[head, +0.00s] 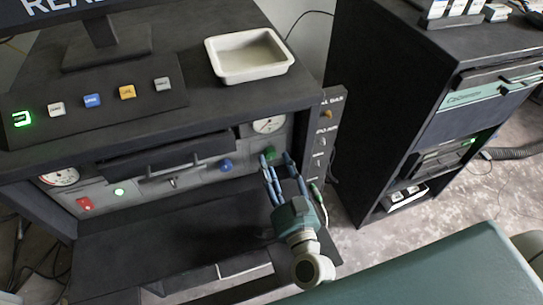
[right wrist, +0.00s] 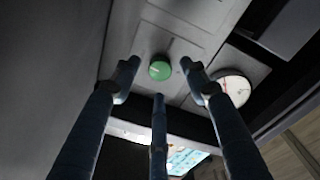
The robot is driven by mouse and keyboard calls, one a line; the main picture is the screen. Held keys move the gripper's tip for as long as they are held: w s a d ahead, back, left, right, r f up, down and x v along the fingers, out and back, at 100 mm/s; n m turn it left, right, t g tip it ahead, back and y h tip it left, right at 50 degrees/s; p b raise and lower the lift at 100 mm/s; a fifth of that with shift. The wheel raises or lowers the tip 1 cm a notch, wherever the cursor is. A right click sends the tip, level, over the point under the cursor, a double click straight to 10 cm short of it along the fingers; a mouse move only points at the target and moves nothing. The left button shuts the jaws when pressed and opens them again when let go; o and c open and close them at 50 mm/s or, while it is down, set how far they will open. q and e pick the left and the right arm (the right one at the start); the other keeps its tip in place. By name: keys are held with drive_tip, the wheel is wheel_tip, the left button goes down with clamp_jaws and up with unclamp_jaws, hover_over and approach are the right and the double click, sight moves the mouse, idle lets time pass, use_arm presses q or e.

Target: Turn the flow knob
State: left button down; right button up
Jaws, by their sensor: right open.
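A round green knob (head: 270,153) sits on the right part of the grey front panel. In the right wrist view the green knob (right wrist: 160,70) shows a pale mark on its face. My right gripper (head: 277,163) is open, with its fingers pointing at the panel around the green knob. In the right wrist view the fingers (right wrist: 160,84) spread left, right and below the knob, with nothing between them; I cannot tell any contact. A blue knob (head: 226,165) is farther left on the panel. No label naming the flow knob is readable. My left gripper is out of view.
A round gauge (head: 268,125) is above the green knob; another gauge (head: 60,177) is at the panel's left. A red switch (head: 84,203) is below that. A white tray (head: 249,56) sits on the cabinet top. A black rack (head: 385,110) stands at right.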

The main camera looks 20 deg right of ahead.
sight(270, 154)
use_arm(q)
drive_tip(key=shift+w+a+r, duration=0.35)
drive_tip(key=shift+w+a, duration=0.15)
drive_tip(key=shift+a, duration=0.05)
use_arm(e)
drive_tip(key=shift+w, duration=1.3)
clamp_jaws()
drive_tip(key=shift+r+m+p, duration=0.2)
drive_tip(key=shift+m+p, duration=0.2)
drive_tip(key=shift+p, duration=0.25)
drive_tip(key=shift+f+m, duration=0.1)
drive_tip(key=shift+m, duration=0.3)
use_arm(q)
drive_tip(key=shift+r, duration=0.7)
